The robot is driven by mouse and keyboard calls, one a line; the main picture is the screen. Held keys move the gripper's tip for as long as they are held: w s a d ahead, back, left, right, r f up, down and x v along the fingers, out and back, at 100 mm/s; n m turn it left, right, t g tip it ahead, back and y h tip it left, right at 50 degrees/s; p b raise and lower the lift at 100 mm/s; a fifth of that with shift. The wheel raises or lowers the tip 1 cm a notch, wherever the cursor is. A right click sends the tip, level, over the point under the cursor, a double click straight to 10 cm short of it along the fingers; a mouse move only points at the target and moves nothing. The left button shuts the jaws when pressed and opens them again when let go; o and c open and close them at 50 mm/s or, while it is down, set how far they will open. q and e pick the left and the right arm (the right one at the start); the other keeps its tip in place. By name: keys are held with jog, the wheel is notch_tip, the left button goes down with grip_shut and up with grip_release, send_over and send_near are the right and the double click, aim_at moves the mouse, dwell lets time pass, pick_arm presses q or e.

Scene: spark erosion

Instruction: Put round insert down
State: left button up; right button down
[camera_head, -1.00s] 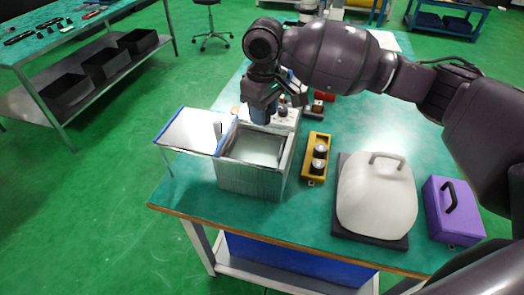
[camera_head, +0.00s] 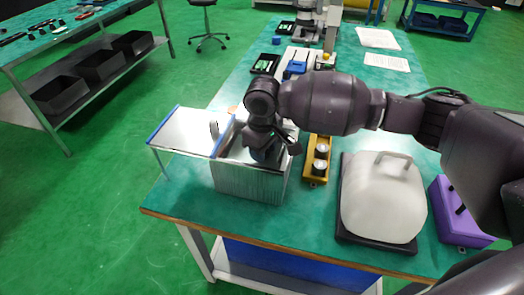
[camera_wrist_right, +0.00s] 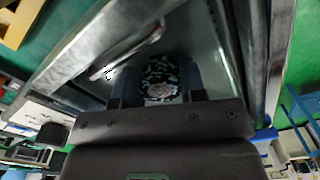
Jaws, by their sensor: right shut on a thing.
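My right gripper (camera_head: 263,152) reaches down into the open-topped metal tank (camera_head: 248,186) in the head view, with its fingers below the rim level. In the right wrist view, the gripper (camera_wrist_right: 160,88) is shut on a round, speckled grey and dark piece, the round insert (camera_wrist_right: 160,72), between its two fingers. The tank walls surround it there. The arm hides the insert in the head view. I cannot tell whether the insert touches the tank floor. My left gripper is not in view.
A yellow holder (camera_head: 308,172) with two round grey parts stands right of the tank. A white cover with a handle (camera_head: 382,200) and a purple case (camera_head: 458,222) are further right. A pale flap (camera_head: 190,130) extends left of the tank. The table's front strip is clear.

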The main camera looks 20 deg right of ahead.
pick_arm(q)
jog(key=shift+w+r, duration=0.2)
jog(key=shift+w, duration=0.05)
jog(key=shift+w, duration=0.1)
pick_arm(e)
jog(key=c, duration=0.7)
grip_release()
pick_arm(q)
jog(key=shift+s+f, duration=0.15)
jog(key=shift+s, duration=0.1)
jog(key=p, duration=0.1)
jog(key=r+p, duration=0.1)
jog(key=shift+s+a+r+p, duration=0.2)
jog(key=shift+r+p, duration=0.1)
jog(key=shift+p, duration=0.1)
pick_arm(e)
notch_tip(320, 180, up, 12)
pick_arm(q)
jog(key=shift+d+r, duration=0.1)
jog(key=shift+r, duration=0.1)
pick_arm(e)
jog(key=shift+s, duration=0.1)
